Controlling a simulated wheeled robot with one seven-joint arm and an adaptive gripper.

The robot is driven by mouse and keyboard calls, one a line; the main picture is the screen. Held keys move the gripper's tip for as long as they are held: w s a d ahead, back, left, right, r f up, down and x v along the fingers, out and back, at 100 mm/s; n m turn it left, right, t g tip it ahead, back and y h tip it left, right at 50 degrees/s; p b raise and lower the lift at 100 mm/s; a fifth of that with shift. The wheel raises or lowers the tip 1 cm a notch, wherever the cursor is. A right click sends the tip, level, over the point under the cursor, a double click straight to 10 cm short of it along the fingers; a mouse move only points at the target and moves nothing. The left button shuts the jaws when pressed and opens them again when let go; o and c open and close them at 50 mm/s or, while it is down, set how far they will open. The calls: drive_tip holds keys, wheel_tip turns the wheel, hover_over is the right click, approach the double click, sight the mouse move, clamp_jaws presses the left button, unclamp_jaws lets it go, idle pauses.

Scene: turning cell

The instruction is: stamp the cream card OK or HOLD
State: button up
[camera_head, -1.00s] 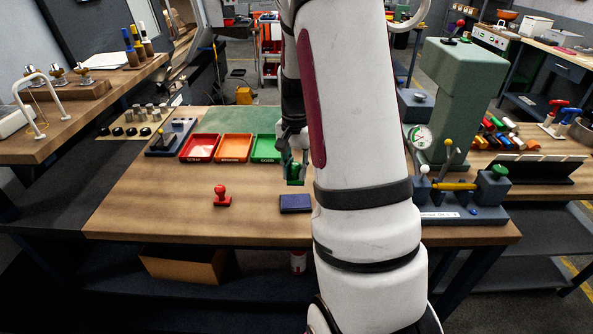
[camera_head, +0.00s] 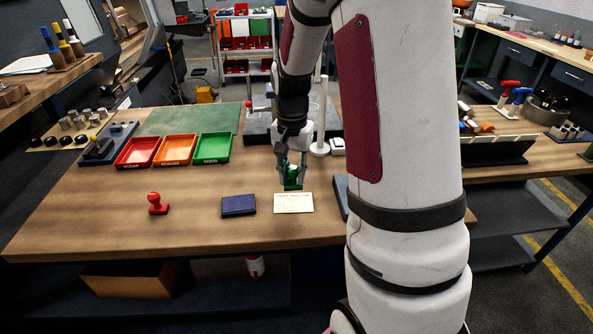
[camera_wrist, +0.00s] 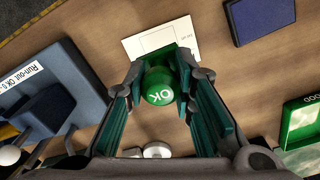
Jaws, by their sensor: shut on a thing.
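My gripper (camera_head: 291,174) is shut on a green stamp (camera_head: 293,179) whose round top, marked OK, shows between the fingers in the wrist view (camera_wrist: 160,86). The cream card (camera_head: 293,203) lies on the bench just in front of the gripper in the head view. In the wrist view the card (camera_wrist: 150,38) is partly hidden behind the stamp and fingers. I cannot tell whether the stamp touches the card. A red stamp (camera_head: 156,204) stands upright to the left. A dark blue ink pad (camera_head: 239,206) lies between the red stamp and the card.
Red (camera_head: 137,153), orange (camera_head: 175,150) and green (camera_head: 213,148) trays stand behind the ink pad. A blue-grey fixture (camera_wrist: 50,92) lies near the gripper in the wrist view. My arm hides part of the bench's right side. The bench's front left is clear.

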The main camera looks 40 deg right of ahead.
drive_tip(key=b, duration=0.3)
hover_over(293, 205)
drive_tip(key=shift+d+f, duration=0.1)
drive_tip(key=shift+f, duration=2.7)
drive_tip(key=shift+f, duration=0.6)
drive_tip(key=shift+r+p, duration=1.75)
drive_tip(key=shift+r, duration=1.8)
drive_tip(key=shift+s, duration=0.1)
